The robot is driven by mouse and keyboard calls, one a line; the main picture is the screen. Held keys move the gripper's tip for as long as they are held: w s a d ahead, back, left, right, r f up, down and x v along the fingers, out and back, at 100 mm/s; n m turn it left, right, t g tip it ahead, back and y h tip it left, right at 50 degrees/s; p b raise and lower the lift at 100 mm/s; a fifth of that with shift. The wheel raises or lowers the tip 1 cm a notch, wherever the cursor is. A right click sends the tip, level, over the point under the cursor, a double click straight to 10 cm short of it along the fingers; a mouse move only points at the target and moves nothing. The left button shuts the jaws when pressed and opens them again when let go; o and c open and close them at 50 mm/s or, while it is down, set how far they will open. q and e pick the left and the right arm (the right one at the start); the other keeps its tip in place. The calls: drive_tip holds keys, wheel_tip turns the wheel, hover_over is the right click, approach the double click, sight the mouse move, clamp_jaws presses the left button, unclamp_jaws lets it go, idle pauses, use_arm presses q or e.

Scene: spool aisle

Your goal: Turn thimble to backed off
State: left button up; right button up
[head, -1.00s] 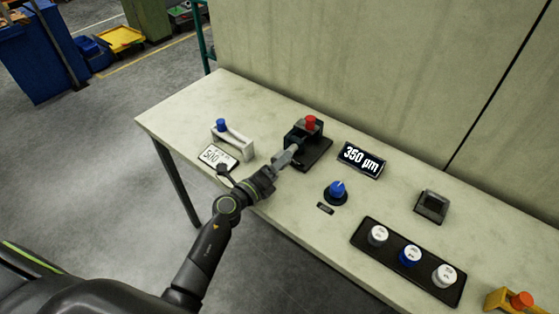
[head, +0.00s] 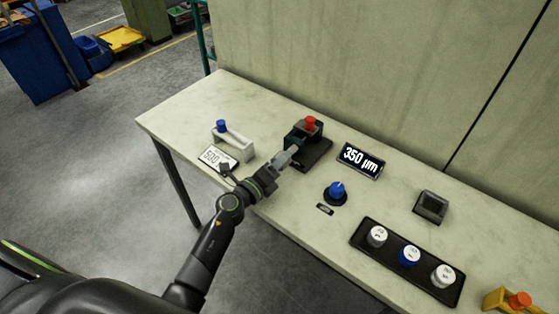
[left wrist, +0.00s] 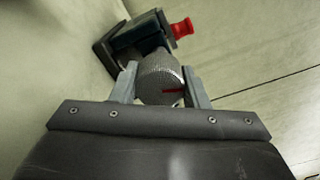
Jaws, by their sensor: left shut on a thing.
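The thimble (left wrist: 160,77) is a knurled grey cylinder with a red mark on its end, seen in the left wrist view. It sits on the front of a dark fixture (left wrist: 128,35) with a red knob (left wrist: 182,28). In the head view the fixture (head: 318,151) stands on the bench, with its red knob (head: 310,121) on top. My left gripper (head: 291,154) reaches the fixture's near side. In the left wrist view its fingers (left wrist: 161,88) are shut on the thimble, one on each side. My right gripper is not in view.
A display (head: 361,159) reads 350 µm. A blue dial (head: 336,190) stands before it. A white bracket with a blue knob (head: 221,126) and a card reading 500 (head: 214,159) lie left. A black tray (head: 372,252) holds three round pieces. The wall (head: 380,80) rises behind.

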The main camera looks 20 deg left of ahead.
use_arm(q)
drive_tip(key=shift+n, duration=0.4)
drive_tip(key=o, duration=1)
drive_tip(key=shift+s, duration=0.15)
drive_tip(key=shift+b+v, duration=1)
drive_tip(key=shift+v, duration=7.65)
